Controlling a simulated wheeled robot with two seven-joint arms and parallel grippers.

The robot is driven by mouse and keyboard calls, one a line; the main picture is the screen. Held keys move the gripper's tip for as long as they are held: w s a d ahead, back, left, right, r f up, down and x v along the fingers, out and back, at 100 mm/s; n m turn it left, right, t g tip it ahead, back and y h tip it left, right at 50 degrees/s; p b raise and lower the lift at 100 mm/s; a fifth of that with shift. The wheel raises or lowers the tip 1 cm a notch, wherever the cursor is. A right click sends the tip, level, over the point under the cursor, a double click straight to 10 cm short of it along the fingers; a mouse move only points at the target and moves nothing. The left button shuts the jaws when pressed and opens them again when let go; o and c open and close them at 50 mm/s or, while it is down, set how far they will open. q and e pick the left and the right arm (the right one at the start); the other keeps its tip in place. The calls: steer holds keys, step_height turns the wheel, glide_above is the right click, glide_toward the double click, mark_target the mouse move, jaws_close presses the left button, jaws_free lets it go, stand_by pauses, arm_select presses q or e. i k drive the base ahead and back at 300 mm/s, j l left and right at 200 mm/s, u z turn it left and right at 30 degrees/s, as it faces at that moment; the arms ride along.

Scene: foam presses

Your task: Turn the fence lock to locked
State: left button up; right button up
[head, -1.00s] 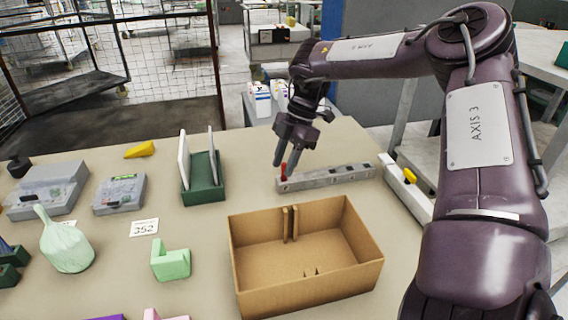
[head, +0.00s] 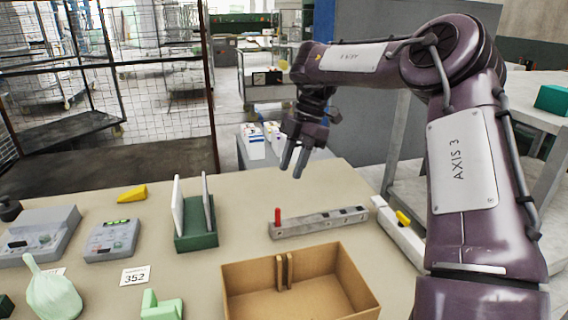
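The fence (head: 322,222) is a long grey metal bar lying on the table behind the cardboard box. Its lock, a small red lever (head: 277,216), stands upright at the bar's left end. My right gripper (head: 292,172) hangs above and behind the fence, up and to the right of the red lever and apart from it. Its two dark fingers point down, close together, with a narrow gap between them and nothing visible in it. My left gripper is outside the view.
An open cardboard box (head: 300,285) stands in front of the fence. A green holder with white panels (head: 196,237) is left of it, and a white rail with a yellow part (head: 400,232) is right. Grey control boxes (head: 112,240) and a yellow wedge (head: 132,194) lie further left.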

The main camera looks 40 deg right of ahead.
mark_target(403, 220)
steer(key=k, duration=1.5)
